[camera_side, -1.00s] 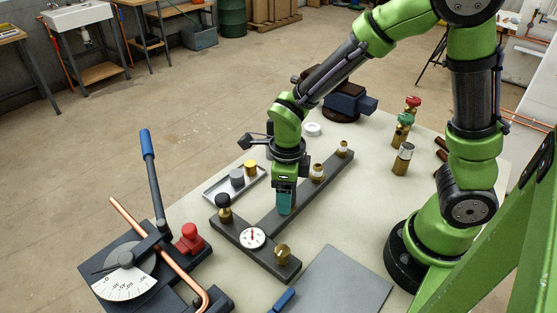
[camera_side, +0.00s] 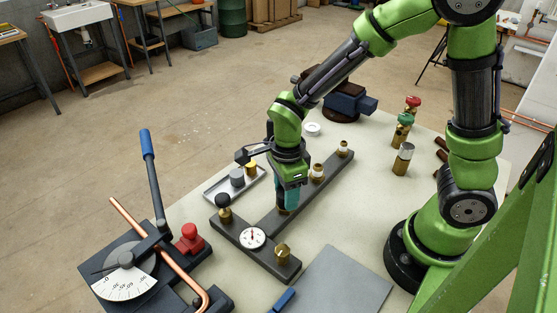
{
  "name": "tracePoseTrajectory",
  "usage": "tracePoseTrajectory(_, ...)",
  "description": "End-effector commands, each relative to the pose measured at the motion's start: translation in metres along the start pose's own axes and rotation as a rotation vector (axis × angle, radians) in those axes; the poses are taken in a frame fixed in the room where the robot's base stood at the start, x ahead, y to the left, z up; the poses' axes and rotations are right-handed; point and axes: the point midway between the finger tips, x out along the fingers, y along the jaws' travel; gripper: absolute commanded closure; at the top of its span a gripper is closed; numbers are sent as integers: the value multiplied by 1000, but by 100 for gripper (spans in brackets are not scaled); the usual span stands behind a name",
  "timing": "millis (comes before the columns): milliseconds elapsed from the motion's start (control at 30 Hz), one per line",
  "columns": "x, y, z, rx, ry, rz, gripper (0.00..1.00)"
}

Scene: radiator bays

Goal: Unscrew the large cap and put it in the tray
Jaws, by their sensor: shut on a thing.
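My gripper (camera_side: 287,205) points down over the dark manifold bar (camera_side: 262,221), at the station nearest the gauge. Its teal fingers are shut on the large cap, which they hide almost wholly; I cannot tell whether it is still on its thread.
A pipe bender (camera_side: 130,265) fills the front left.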

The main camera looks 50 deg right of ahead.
Motion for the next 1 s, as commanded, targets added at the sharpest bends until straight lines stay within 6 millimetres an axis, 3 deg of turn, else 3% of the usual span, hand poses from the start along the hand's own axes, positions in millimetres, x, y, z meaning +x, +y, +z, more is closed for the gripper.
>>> tracePoseTrajectory(1000, -1, -1, 0, -1678, 1, -1, 93)
